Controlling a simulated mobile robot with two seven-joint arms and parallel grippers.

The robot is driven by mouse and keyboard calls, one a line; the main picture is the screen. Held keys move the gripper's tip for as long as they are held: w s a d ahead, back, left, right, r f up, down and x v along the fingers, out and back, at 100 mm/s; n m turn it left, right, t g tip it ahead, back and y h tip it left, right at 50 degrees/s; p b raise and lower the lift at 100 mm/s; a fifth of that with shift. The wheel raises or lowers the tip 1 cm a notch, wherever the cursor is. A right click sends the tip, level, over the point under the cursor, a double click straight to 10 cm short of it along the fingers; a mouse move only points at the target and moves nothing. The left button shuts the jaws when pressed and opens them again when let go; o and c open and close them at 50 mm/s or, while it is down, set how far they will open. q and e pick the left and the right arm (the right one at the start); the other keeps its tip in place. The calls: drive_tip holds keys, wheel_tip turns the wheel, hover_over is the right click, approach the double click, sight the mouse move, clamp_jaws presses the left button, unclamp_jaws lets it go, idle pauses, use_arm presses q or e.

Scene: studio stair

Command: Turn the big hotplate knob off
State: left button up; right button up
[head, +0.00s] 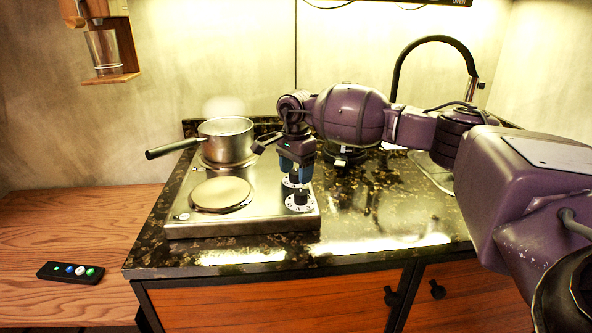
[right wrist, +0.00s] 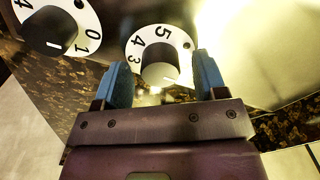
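The steel hotplate (head: 190,228) sits on the dark speckled counter, with a larger front plate (head: 221,194) and a rear plate under a pot. Two black knobs on white dials are on its right side: a front knob (head: 299,198) and a rear knob, partly hidden by my gripper. My right gripper (head: 296,174) points down over the knobs. In the right wrist view its blue fingers (right wrist: 163,82) are open, on either side of a knob (right wrist: 160,66) with 3, 4, 5 on its dial; contact is unclear. Another knob (right wrist: 48,32) is at upper left. My left gripper is out of view.
A steel pot (head: 226,142) with a long black handle stands on the rear plate, left of my gripper. A black faucet (head: 436,40) rises behind my right arm. A small button panel (head: 71,272) lies on the wooden surface at left. The counter's front right is clear.

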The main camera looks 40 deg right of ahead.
sight(296, 172)
wheel_tip(296, 172, up, 11)
drive_tip(key=p, duration=0.1)
idle(0.6)
drive_tip(key=shift+f, duration=0.1)
idle(0.4)
